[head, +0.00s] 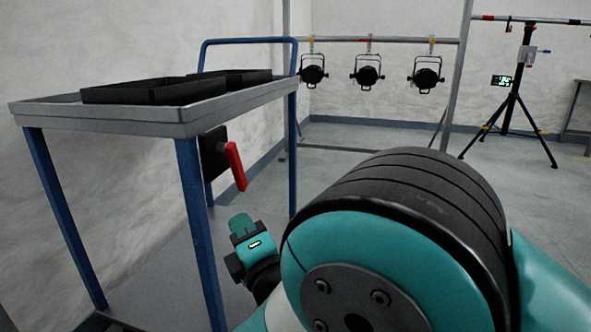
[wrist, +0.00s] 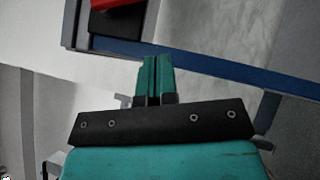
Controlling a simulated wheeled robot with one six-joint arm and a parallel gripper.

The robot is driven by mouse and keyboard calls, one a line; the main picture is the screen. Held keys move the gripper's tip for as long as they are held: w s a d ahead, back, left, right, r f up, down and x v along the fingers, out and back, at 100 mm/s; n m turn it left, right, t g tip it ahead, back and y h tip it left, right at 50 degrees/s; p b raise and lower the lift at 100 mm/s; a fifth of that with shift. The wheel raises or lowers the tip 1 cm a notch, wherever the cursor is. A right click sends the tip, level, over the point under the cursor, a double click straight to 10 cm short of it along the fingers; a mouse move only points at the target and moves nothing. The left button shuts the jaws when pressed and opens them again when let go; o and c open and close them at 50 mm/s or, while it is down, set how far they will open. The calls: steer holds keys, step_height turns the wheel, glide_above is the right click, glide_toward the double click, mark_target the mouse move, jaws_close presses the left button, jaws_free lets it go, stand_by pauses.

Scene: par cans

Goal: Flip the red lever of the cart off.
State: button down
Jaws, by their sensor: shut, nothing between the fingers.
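The cart (head: 150,112) has a grey top and blue legs and stands at the left in the head view. Its red lever (head: 236,167) sits on a black plate (head: 214,153) under the top, and its handle points down, slightly tilted. My gripper (head: 241,223) is below the lever and apart from it. In the wrist view my gripper (wrist: 157,62) shows its two teal fingers closed together with nothing between them. A red piece, likely part of the lever (wrist: 112,3), is cut off at the top edge of the wrist view.
Black trays (head: 155,92) lie on the cart's top. A blue cart leg (head: 200,230) stands left of my gripper. Several black par cans (head: 366,75) hang from a rail at the back. A black tripod stand (head: 511,100) is at the right. The floor behind the cart is clear.

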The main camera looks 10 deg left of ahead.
mark_target(233, 168)
steer(key=w+a+r+p, duration=0.2)
steer(key=w+p, duration=0.5)
steer(key=p, duration=0.6)
steer(key=shift+w+a+r, duration=0.2)
steer(key=shift+a+r, duration=0.05)
steer(key=shift+a, duration=0.25)
steer(key=shift+w+f, duration=0.1)
